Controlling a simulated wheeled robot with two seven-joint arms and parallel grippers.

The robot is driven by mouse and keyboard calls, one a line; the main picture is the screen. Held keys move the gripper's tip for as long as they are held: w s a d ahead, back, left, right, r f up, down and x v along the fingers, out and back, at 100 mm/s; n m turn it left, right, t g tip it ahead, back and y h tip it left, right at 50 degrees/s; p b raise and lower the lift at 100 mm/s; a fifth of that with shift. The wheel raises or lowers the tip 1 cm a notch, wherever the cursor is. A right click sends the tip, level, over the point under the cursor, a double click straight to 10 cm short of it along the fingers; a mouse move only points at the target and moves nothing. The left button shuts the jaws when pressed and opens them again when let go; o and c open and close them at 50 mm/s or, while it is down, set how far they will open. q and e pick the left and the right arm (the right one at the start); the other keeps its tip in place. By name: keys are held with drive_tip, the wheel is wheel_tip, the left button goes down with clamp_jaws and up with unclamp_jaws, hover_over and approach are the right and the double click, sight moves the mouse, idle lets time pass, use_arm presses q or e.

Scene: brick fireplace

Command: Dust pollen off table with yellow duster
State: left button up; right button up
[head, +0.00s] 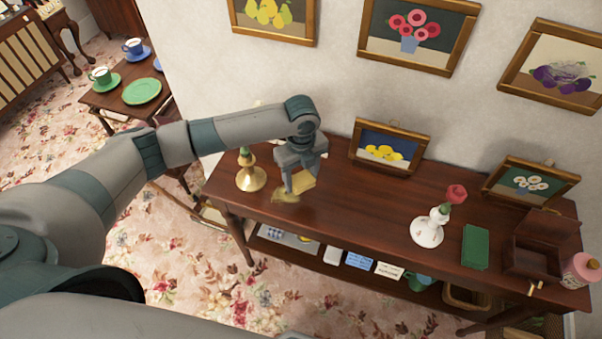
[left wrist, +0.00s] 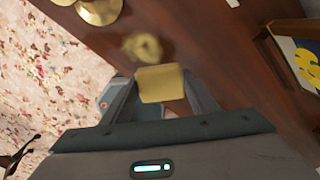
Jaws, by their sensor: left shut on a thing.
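The wooden side table (head: 375,209) stands against the wall. My left gripper (head: 300,186) is over its left part and is shut on the yellow duster (head: 303,180). In the left wrist view the duster (left wrist: 160,83) is a yellow block between the two fingers. A yellowish-brown pollen patch (head: 287,196) lies on the tabletop by the front edge, right by the duster. In the left wrist view the pollen (left wrist: 142,47) shows just beyond the duster, apart from it in the picture. My right gripper is not in view.
A brass candlestick (head: 250,176) stands left of the gripper. A framed lemon picture (head: 388,147) leans behind. The middle tabletop is clear.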

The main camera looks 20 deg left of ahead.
use_arm(q)
drive_tip(key=shift+w+f+m, duration=0.1)
drive_tip(key=shift+f+m, duration=0.15)
drive_tip(key=shift+m, duration=0.25)
drive_tip(key=shift+f, duration=0.15)
drive_tip(key=b, duration=0.4)
hover_over(300, 200)
wheel_tip(300, 200, down, 4)
drive_tip(key=shift+w+d+f, duration=0.1)
drive_tip(key=shift+w+f, duration=0.05)
drive_tip(key=shift+f, duration=0.05)
drive_tip(key=shift+f+b, duration=0.65)
drive_tip(key=shift+b, duration=0.05)
drive_tip(key=shift+f+b, duration=0.45)
drive_tip(key=shift+f, duration=0.55)
idle(0.4)
